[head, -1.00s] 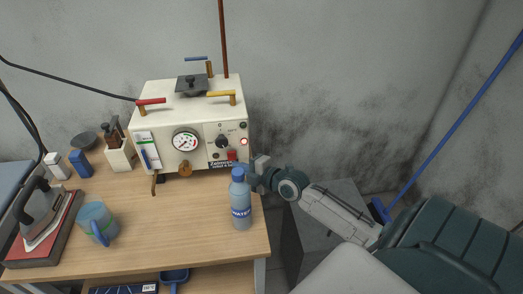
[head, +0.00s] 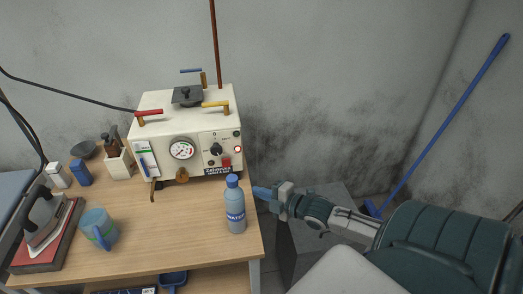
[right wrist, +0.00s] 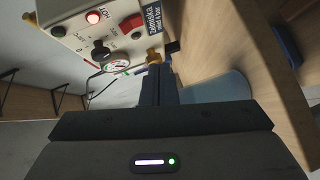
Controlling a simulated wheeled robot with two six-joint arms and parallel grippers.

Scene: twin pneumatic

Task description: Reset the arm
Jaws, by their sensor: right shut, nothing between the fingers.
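My right gripper (head: 262,192) is shut and empty, just right of the table's right edge. Its shut fingers also show in the right wrist view (right wrist: 159,85). The cream pneumatic box (head: 183,135) stands at the back of the table, with a dial gauge (head: 182,149), a black knob (head: 216,149), and red, yellow and blue levers. In the right wrist view its control panel (right wrist: 95,30) shows a lit red lamp by the word HOT. A blue water bottle (head: 235,207) stands upright left of my right gripper, apart from it. My left gripper is out of view.
The wooden table (head: 170,220) also holds a blue mug (head: 99,228), an iron (head: 44,222) on a red base and several small items at the left. A grey block (head: 300,235) stands under my right arm. A blue-handled pole (head: 450,120) leans at the right.

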